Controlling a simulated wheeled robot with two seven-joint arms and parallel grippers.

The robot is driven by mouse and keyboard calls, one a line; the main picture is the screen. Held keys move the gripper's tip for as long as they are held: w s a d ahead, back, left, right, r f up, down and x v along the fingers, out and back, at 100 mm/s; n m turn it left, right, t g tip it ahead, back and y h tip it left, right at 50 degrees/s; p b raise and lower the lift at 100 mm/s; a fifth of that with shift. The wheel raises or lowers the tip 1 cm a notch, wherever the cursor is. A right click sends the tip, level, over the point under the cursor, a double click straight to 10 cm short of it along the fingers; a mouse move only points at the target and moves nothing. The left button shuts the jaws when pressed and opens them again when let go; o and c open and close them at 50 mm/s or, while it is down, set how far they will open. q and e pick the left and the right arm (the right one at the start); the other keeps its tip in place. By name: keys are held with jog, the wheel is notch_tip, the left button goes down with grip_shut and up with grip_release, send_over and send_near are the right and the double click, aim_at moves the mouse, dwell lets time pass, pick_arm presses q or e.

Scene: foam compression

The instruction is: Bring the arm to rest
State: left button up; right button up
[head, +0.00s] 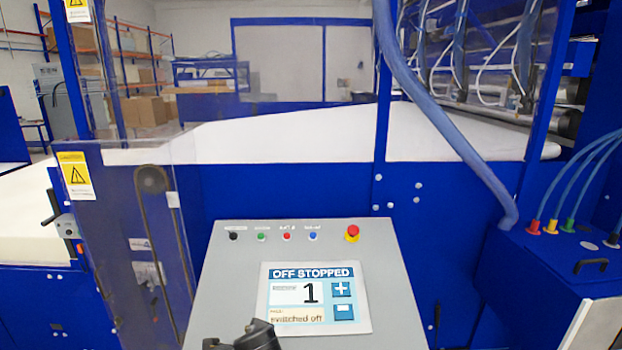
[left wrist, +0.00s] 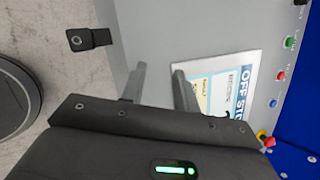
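The grey control panel (head: 235,275) stands in front of me, with a screen (head: 315,297) reading "OFF STOPPED", the number 1 and "switched off". Black, green, red and blue buttons run along its top, with a red emergency knob (head: 352,233) on a yellow base. My left gripper (left wrist: 160,70) is open and empty in the left wrist view, its two grey fingers apart over the panel, close to the screen's edge. In the head view only a dark part of what looks like my left arm shows at the bottom edge. My right gripper is out of view.
A blue machine with a white foam sheet (head: 290,135) stands behind the panel. A clear guard (head: 130,220) is at left and a box with coloured hose fittings (head: 540,265) at right. A black block (left wrist: 90,39) shows in the left wrist view.

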pick_arm(q)
jog(key=s+a+f+n+g+h, duration=0.1)
jog(key=s+f+n+g+h, duration=0.1)
jog(key=s+f+n, duration=0.4)
jog(key=s+a+f+n+g+h, duration=0.15)
jog(key=s+f, duration=0.25)
jog(key=s, duration=0.5)
jog(key=s+a+f+n, duration=0.2)
jog(key=s+a+n, duration=0.3)
jog(key=s, duration=0.4)
jog(key=s+a+f+n, duration=0.2)
jog(key=s+a+n, duration=0.2)
jog(key=s+n, duration=0.3)
notch_tip(320, 180, down, 31)
jog(key=s+m+g+b, duration=0.1)
jog(key=s+g+b, duration=0.1)
jog(key=b, duration=0.6)
jog(key=s+a+f+b, duration=0.1)
jog(key=s+f+b, duration=0.2)
jog(key=s+f, duration=0.5)
jog(key=s+a+f+g+b, duration=0.1)
jog(key=s+f+b, duration=0.2)
jog(key=s+f, duration=0.5)
notch_tip(320, 180, down, 8)
jog(key=shift+s+f, duration=0.15)
jog(key=shift+s, duration=0.15)
jog(key=shift+m, duration=0.25)
